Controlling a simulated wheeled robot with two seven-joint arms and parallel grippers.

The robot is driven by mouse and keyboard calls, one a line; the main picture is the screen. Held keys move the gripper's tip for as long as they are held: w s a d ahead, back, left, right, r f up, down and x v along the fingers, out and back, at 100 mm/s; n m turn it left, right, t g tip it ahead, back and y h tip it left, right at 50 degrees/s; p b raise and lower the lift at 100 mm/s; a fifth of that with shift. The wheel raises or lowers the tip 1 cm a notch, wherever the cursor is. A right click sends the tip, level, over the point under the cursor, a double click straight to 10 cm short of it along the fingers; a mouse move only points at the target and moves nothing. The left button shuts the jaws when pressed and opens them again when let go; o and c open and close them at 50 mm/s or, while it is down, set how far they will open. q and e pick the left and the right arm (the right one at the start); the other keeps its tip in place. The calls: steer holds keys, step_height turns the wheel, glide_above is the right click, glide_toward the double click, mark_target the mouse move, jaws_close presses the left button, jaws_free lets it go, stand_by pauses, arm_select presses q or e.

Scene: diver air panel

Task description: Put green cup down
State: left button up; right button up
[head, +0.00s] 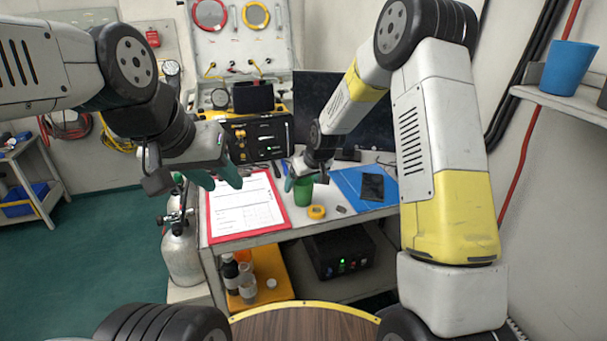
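The green cup (303,194) is upright at the table (255,237), between the red clipboard and the blue mat. My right gripper (299,180) comes down over the cup from above. One teal finger is against the cup's left side; the other finger is hidden. It looks shut on the cup near its rim. I cannot tell whether the cup's base touches the tabletop. My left gripper (217,178) is open and empty, its teal fingers apart, above the clipboard's left part.
A red clipboard (282,215) with paper lies left of the cup. A yellow tape roll (316,212) is close in front of it. A black instrument box (258,138) stands behind.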

steer(key=shift+s+r, duration=0.1)
steer(key=shift+r, duration=0.4)
steer(key=s+d+r+m, duration=0.1)
steer(key=s+d+r, duration=0.4)
steer(key=s+r, duration=0.45)
steer(key=s+d+r+m, duration=0.1)
steer(key=s+d+r, duration=0.4)
steer(key=s+r, duration=0.45)
steer(key=s+d+r+m, duration=0.1)
steer(key=s+d+r, duration=0.1)
steer(key=s, duration=0.5)
steer(key=s+d+r+m+t, duration=0.1)
steer(key=s+d+m, duration=0.1)
steer(key=s, duration=0.6)
steer(key=shift+s+d+r+h, duration=0.25)
steer(key=shift+d+r+h, duration=0.05)
steer(key=shift+r+h, duration=0.1)
